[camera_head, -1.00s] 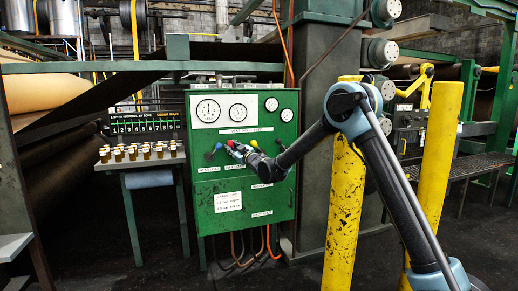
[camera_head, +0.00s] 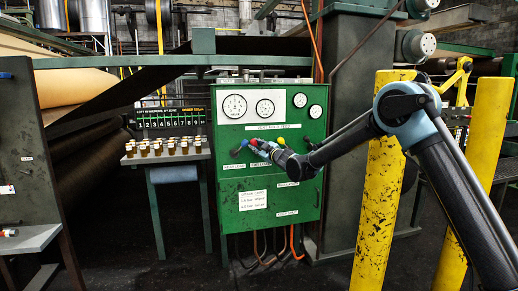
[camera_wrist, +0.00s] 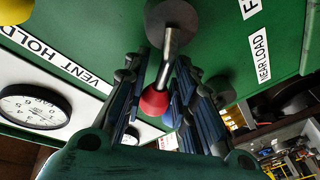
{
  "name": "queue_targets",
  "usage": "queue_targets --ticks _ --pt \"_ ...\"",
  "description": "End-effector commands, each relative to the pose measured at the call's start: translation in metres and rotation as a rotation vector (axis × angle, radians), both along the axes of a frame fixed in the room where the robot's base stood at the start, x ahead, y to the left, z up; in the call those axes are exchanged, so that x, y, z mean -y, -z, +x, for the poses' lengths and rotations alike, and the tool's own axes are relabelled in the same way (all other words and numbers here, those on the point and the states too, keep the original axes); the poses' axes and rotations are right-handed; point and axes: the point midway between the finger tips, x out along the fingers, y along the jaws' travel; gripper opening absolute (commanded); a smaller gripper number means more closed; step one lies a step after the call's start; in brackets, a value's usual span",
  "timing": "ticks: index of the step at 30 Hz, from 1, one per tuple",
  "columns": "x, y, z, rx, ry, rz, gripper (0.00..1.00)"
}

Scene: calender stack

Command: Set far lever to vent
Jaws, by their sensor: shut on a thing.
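A green control panel (camera_head: 300,205) stands mid-frame in the head view. On it are a blue knob (camera_head: 245,143), a red knob (camera_head: 254,142) and a yellow knob (camera_head: 281,140). My gripper (camera_head: 264,148) is at the red knob. In the wrist view, the red knob (camera_wrist: 153,102) ends a bent-looking metal rod from a dark round base (camera_wrist: 172,20). My gripper's fingers (camera_wrist: 158,100) lie on both sides of it, shut on this lever. A blue knob (camera_wrist: 168,118) shows partly behind it.
Gauges (camera_head: 234,106) sit above the levers. A table with several small jars (camera_head: 170,147) stands left of the panel. Yellow posts (camera_head: 376,200) stand right, close to my arm. A dark cabinet with a shelf (camera_head: 28,238) is at the far left.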

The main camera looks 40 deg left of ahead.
Motion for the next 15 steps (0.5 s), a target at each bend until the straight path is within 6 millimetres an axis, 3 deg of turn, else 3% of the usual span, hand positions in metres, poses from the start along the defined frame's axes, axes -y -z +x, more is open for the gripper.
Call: queue_targets --ticks 5,6,8,15 --pt "0.0025 0.0014 0.0056 -0.002 0.01 -0.003 0.0" --pt "0.0025 0.0014 0.0056 -0.001 0.009 -0.003 0.32" --pt "0.0021 0.0013 0.0051 -0.002 0.008 -0.003 0.45" --pt "0.0003 0.0006 0.002 -0.001 0.004 -0.002 0.46"
